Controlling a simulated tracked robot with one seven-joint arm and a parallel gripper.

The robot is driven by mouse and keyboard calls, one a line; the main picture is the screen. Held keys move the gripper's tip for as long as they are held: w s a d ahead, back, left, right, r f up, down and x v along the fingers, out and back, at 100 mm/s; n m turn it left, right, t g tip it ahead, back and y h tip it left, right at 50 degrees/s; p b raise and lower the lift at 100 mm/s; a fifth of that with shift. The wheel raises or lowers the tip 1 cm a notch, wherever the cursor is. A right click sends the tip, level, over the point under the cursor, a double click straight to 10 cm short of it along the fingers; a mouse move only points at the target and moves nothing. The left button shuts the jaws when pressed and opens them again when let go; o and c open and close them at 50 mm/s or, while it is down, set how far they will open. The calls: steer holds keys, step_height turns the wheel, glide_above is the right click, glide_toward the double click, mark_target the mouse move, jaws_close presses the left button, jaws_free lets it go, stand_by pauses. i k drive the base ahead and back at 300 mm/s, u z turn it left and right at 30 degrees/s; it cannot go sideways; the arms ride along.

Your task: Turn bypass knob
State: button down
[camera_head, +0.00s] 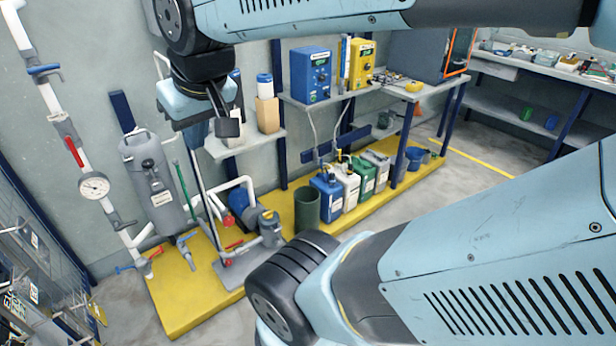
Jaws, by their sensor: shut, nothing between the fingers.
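My gripper (229,128) hangs from my arm left of the picture's middle, in front of the grey wall. Its dark fingers are shut and hold nothing. I cannot tell which part is the bypass knob. A white vertical pipe at the left carries a blue handle (43,69), a red lever (74,151) and a round gauge (94,186). A grey filter housing (154,182) stands right of this pipe. Small red and blue valve handles show low by the pump (270,228). My gripper appears apart from all of these.
A blue dosing unit (311,76) and a yellow one (361,64) sit on a shelf. Several canisters, including a blue one (327,195), and a dark green bin (307,209) stand on the yellow platform (186,300). My arm covers the right foreground.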

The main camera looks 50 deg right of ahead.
mark_target(228, 221)
steer(key=z, duration=0.25)
steer(key=k, duration=0.6)
steer(key=z, duration=0.65)
steer(key=i, duration=1.05)
steer(key=z, duration=0.45)
steer(key=i, duration=0.5)
steer(key=u, duration=0.05)
